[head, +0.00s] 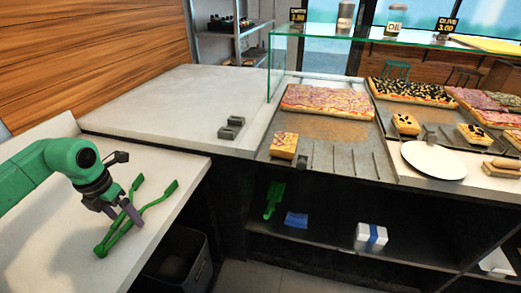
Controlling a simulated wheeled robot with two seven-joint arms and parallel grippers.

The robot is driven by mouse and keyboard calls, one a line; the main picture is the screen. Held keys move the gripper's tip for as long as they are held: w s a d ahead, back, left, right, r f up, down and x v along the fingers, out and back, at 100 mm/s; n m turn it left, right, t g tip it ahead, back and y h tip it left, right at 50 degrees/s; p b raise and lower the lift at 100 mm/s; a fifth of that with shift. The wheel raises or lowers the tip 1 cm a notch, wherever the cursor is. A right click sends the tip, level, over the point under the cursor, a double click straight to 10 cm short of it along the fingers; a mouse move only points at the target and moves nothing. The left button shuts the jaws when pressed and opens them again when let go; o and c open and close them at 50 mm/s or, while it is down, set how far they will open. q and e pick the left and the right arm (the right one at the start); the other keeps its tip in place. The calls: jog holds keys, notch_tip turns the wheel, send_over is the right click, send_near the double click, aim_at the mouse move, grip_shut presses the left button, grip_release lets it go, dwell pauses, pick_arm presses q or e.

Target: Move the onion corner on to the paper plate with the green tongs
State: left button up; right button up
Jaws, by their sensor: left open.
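The green tongs (156,205) lie open in a V on the white counter at the left, arms spread to the upper right. My left gripper (120,212) is open over the tongs, its fingers close to their arms; I cannot tell if they touch. A small cut pizza piece (284,146), which may be the onion corner, sits at the front left of the metal tray. A large pinkish pizza, seemingly onion (328,100), lies behind it. The round white paper plate (434,160) lies right of the tray. My right gripper is out of view.
A glass shelf (390,38) with jars and price signs stands above the pizzas. Dark metal blocks (231,128) sit on the otherwise clear back counter. A green utensil (273,200) and a blue cloth (296,220) are on the lower shelf. A gap separates the left counter from the shelves.

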pick_arm(q)
jog(key=shift+f, duration=0.1)
jog(key=c, duration=0.7)
notch_tip(320, 180, up, 12)
jog(key=p, duration=1)
